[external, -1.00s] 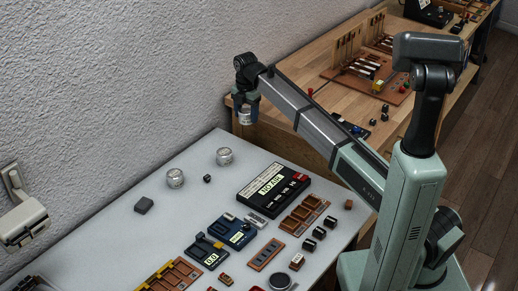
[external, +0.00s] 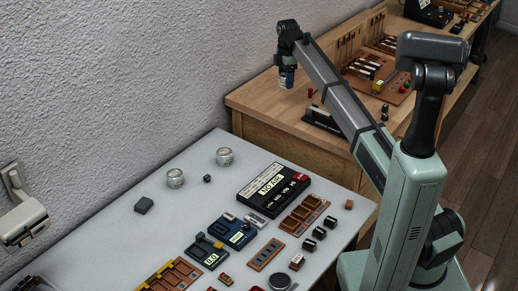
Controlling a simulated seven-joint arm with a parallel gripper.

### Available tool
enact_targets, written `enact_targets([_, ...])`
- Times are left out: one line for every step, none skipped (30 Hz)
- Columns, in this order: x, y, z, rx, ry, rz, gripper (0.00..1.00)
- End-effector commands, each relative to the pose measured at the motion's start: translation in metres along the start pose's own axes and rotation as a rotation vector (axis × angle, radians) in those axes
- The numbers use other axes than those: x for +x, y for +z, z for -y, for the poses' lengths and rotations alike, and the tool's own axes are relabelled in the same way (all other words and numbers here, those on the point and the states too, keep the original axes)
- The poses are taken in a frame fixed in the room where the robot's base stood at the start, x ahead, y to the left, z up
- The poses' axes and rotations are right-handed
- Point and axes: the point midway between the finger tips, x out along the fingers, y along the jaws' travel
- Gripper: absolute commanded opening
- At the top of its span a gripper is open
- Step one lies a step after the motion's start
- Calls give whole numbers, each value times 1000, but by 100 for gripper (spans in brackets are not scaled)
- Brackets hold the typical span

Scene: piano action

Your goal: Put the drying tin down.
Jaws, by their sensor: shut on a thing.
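My gripper (external: 287,69) is shut on the drying tin (external: 287,82), a small silvery tin whose upper part is covered by the fingers. It hangs above the left part of the wooden bench (external: 255,97). I cannot tell exactly how high it is; it looks clear of the bench top. Two similar silvery tins stand on the grey table, one nearer (external: 175,179) and one farther back (external: 225,157).
The bench's near left top is bare. A dark device (external: 323,122) lies right of the tin, and a wooden board with upright parts (external: 372,68) stands behind. The grey table (external: 110,222) holds a black NO AIR box (external: 273,189) and several small trays.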

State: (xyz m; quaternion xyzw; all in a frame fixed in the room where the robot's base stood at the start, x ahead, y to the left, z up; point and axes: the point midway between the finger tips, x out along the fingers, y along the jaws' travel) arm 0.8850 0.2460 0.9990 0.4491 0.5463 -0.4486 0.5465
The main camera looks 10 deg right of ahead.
Motion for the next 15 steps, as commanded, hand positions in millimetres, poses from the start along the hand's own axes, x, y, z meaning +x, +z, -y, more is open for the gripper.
enact_targets([0, 0, 2, 42, 0, 0, 30])
enact_targets([0, 0, 3, 67, 0, 0, 30])
enact_targets([0, 0, 4, 97, 0, 0, 30])
enact_targets([0, 0, 4, 118, 0, 0, 30])
enact_targets([0, 0, 4, 135, 0, 0, 30])
enact_targets([0, 0, 5, 154, 0, 0, 30])
enact_targets([0, 0, 5, 166, 0, 0, 30])
enact_targets([0, 0, 5, 176, 0, 0, 30])
enact_targets([0, 0, 4, 185, 0, 0, 30])
enact_targets([0, 0, 4, 190, 0, 0, 30])
enact_targets([0, 0, 4, 194, 1, 0, 30])
enact_targets([0, 0, 4, 197, 1, 0, 30])
enact_targets([1, 0, 4, 198, 0, 0, 30])
enact_targets([2, 0, 4, 198, 0, 0, 30])
enact_targets([4, 0, 5, 198, 0, 0, 30])
